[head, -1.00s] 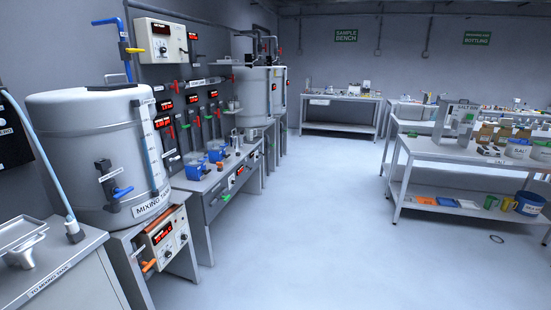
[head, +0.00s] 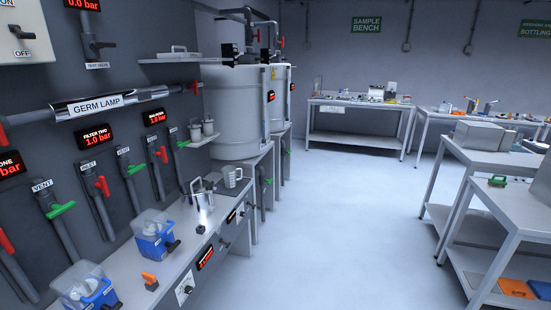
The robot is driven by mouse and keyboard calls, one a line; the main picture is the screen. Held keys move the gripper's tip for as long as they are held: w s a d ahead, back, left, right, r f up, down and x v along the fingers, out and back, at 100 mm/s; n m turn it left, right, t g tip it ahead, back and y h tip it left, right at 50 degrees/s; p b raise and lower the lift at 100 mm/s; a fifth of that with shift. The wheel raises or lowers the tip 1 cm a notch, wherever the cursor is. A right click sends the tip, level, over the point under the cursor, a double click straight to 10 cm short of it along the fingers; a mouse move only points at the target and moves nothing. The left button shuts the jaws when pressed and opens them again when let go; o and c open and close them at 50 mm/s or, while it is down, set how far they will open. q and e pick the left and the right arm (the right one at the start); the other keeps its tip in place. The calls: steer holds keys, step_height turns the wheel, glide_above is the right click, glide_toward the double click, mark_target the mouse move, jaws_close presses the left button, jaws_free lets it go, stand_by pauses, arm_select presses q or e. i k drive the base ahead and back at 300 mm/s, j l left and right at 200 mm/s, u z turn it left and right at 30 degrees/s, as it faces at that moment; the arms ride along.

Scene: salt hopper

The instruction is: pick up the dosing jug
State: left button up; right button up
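No label that I can read marks any thing as the dosing jug. A pale jug-like vessel with a handle (head: 232,177) stands upright at the far end of the left bench (head: 178,258). A shiny metal vessel (head: 204,198) with a thin upright part stands just in front of it. I cannot tell whether either one is the dosing jug. Neither of my grippers shows in the head view.
Two blue-based units (head: 153,236) and an orange-handled piece (head: 150,281) stand on the left bench. Large tanks (head: 233,112) stand behind it. A steel table (head: 525,205) is at right. The floor (head: 340,210) between is clear.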

mark_target(230, 172)
steer(key=i, duration=1.1)
steer(key=i+j+z, duration=0.15)
steer(key=i, duration=0.9)
